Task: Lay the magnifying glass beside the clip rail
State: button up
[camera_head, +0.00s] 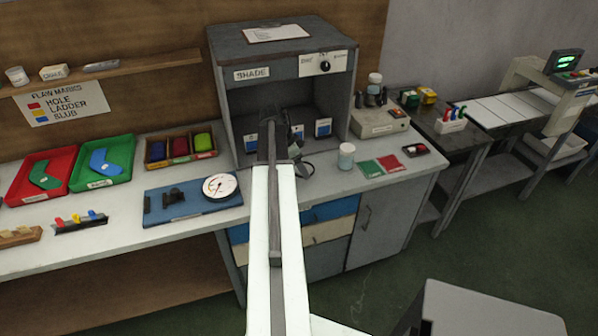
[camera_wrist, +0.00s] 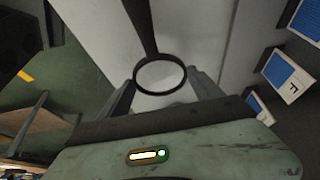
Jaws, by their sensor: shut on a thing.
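The magnifying glass (camera_wrist: 161,77) is in the wrist view, a black ring with a dark handle running up and away from it. My gripper (camera_wrist: 160,86) is shut on its ring, one finger on each side. In the head view my gripper (camera_head: 284,150) is in front of the grey shade cabinet, mostly hidden by my arm. A dark part of the magnifying glass (camera_head: 304,170) shows just right of it. The clip rail (camera_head: 80,223), a dark bar with red, yellow and blue clips, lies on the bench at the front left, well away from my gripper.
A wooden block (camera_head: 18,237) lies left of the rail. Behind are a red tray (camera_head: 40,176) and a green tray (camera_head: 103,162). A blue board (camera_head: 193,206) with a round gauge lies to the right. Bare bench shows around the rail. A white jar (camera_head: 346,156) stands right of my gripper.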

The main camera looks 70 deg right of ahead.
jog(key=f+b, duration=0.4)
jog(key=shift+d, duration=0.25)
jog(key=shift+w+r, duration=0.2)
jog(key=shift+f, duration=0.15)
jog(key=o, duration=1.5)
jog(key=shift+c, duration=0.2)
jog(key=shift+r+p, duration=0.5)
jog(key=shift+p, duration=0.05)
jog(key=p+v, duration=1)
jog(key=v, duration=0.1)
jog(key=shift+a+r+p, duration=0.1)
jog(key=shift+r+p, duration=0.2)
jog(key=shift+p, duration=0.05)
jog(key=shift+f, duration=0.1)
